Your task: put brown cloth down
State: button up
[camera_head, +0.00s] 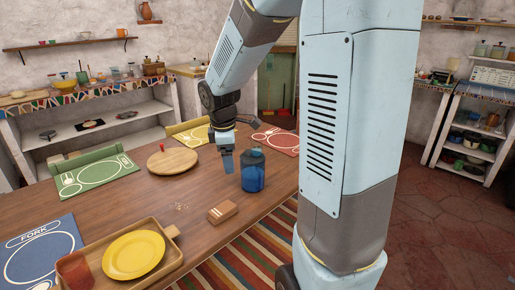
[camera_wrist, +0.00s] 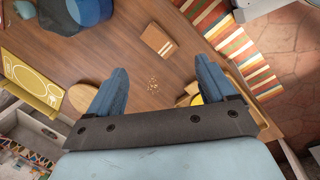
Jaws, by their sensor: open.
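The brown cloth (camera_head: 222,212) is a small folded block with pale stripes. It lies flat on the wooden table (camera_head: 190,195), in front of the blue bottle. In the wrist view the brown cloth (camera_wrist: 158,40) lies beyond my fingertips, apart from them. My gripper (camera_head: 227,161) hangs above the table, behind the cloth and left of the bottle. In the wrist view the two blue fingers of my gripper (camera_wrist: 162,68) are spread wide, with nothing between them but table further below.
A blue bottle (camera_head: 253,170) stands close to my gripper. A round board (camera_head: 172,161) lies to the left. A wooden tray (camera_head: 171,262) with a yellow plate (camera_head: 134,254) and a brown cup (camera_head: 74,271) is at the front. Crumbs (camera_wrist: 152,84) lie near the cloth.

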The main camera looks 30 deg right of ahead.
jog(key=s+r+m+t, duration=0.2)
jog(key=s+r+m, duration=0.4)
jog(key=s, duration=0.4)
jog(key=s+r+m+t+y, duration=0.1)
jog(key=s+r+m, duration=0.5)
jog(key=s, duration=0.5)
jog(key=shift+a+r+m+t, duration=0.35)
jog(key=shift+a+m+t, duration=0.1)
jog(key=shift+m, duration=0.45)
